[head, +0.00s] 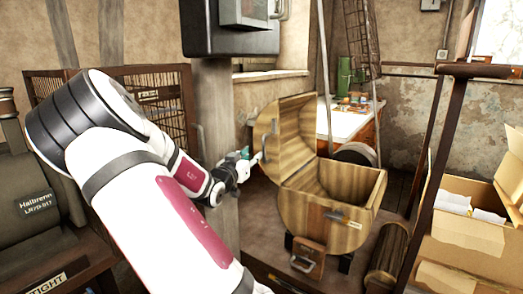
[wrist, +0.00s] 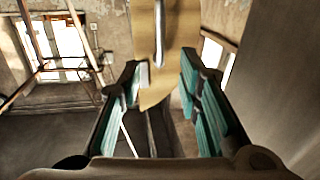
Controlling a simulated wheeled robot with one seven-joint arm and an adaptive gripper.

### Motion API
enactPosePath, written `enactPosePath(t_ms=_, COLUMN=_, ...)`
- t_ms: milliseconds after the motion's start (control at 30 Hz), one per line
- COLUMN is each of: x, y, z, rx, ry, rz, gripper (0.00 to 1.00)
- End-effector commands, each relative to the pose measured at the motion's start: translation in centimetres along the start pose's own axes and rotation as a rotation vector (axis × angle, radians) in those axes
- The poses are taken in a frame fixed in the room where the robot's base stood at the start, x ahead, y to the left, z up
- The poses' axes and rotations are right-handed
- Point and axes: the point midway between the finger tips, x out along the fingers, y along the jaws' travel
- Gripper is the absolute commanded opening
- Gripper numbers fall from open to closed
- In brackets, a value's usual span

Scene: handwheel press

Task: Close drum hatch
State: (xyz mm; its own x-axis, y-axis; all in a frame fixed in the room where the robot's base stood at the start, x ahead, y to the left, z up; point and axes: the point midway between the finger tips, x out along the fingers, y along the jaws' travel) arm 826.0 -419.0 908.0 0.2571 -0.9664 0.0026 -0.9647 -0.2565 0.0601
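The wooden drum (head: 325,205) stands on a dark base, with its hatch (head: 288,130) swung up and open. A metal handle (head: 268,140) is on the hatch's outer face. My gripper (head: 252,157) is just left of the hatch, near its lower left edge. In the wrist view my gripper (wrist: 162,78) has its teal-padded fingers apart. The hatch (wrist: 175,60) reaches down between or just beyond them, with its handle (wrist: 158,35) above the fingertips. I cannot tell whether a finger touches the hatch. Nothing is gripped.
A grey post (head: 217,120) with a dark box (head: 230,28) rises close beside my gripper. A brown upright frame (head: 440,150) and an open cardboard box (head: 462,225) stand at the right. A table (head: 345,122) is behind the drum.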

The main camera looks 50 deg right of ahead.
Motion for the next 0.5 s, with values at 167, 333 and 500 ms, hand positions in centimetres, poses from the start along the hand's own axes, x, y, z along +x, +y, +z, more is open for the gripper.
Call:
enactPosePath(t_ms=167, x=3.8, y=0.1, z=0.2, rx=-0.001, ry=0.001, rz=0.002, gripper=0.32)
enactPosePath(t_ms=333, x=7.0, y=0.0, z=0.2, rx=-0.001, ry=-0.001, rz=0.001, gripper=0.32)
enactPosePath(t_ms=500, x=9.4, y=0.0, z=0.2, rx=0.0, ry=-0.001, rz=0.001, gripper=0.32)
